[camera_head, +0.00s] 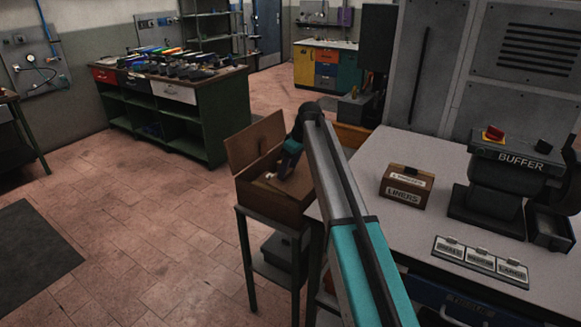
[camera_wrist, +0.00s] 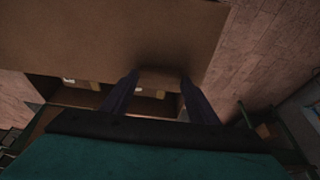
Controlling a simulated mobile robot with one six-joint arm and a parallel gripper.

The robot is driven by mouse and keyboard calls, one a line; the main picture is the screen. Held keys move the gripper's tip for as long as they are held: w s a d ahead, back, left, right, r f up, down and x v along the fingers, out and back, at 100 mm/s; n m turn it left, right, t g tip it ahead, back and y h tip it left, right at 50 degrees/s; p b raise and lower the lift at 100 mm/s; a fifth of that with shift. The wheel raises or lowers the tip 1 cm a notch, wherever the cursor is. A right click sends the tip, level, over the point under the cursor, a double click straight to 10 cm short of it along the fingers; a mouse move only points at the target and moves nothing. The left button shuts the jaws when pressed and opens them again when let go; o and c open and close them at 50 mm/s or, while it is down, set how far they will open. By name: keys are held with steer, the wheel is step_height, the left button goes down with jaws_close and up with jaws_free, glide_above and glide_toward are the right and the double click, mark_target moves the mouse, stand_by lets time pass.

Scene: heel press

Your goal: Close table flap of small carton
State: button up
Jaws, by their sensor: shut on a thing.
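The small brown carton (camera_head: 270,207) is open on a small stand beside the workbench. One of its flaps (camera_head: 256,140) stands up at the back left. My gripper (camera_head: 277,178) reaches down over the carton's opening from the right. In the wrist view, a broad brown flap (camera_wrist: 110,35) fills the upper left. My gripper's fingers (camera_wrist: 159,84) are shut on a brown piece at its lower edge. Below it, part of the carton's inside shows, with small pale-labelled items (camera_wrist: 70,80). My arm hides the carton's right side in the head view, so I cannot tell which flap is held.
The stand (camera_head: 262,265) has a dark box on its lower shelf. The workbench (camera_head: 440,245) to the right holds a box marked LINERS (camera_head: 407,188), a buffer machine (camera_head: 508,165) and a labelled tray (camera_head: 480,261).

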steer(key=shift+w+a+f, duration=0.15)
steer(key=shift+a+f, duration=0.05)
steer(key=shift+a, duration=0.2)
steer(key=shift+w+a+f, duration=0.15)
steer(key=shift+a+f, duration=0.05)
steer(key=shift+a, duration=0.2)
steer(key=shift+w+a+f+b, duration=0.15)
steer(key=shift+f+b, duration=0.25)
steer(key=shift+b, duration=0.05)
steer(key=o, duration=1.3)
steer(key=shift+w+f, duration=0.1)
steer(key=shift+o, duration=1)
steer(key=shift+f, duration=0.15)
steer(key=shift+d, duration=0.25)
steer(key=shift+d+r, duration=0.2)
steer(key=shift+r, duration=0.3)
steer(key=b+v, duration=0.3)
steer(key=v, duration=1)
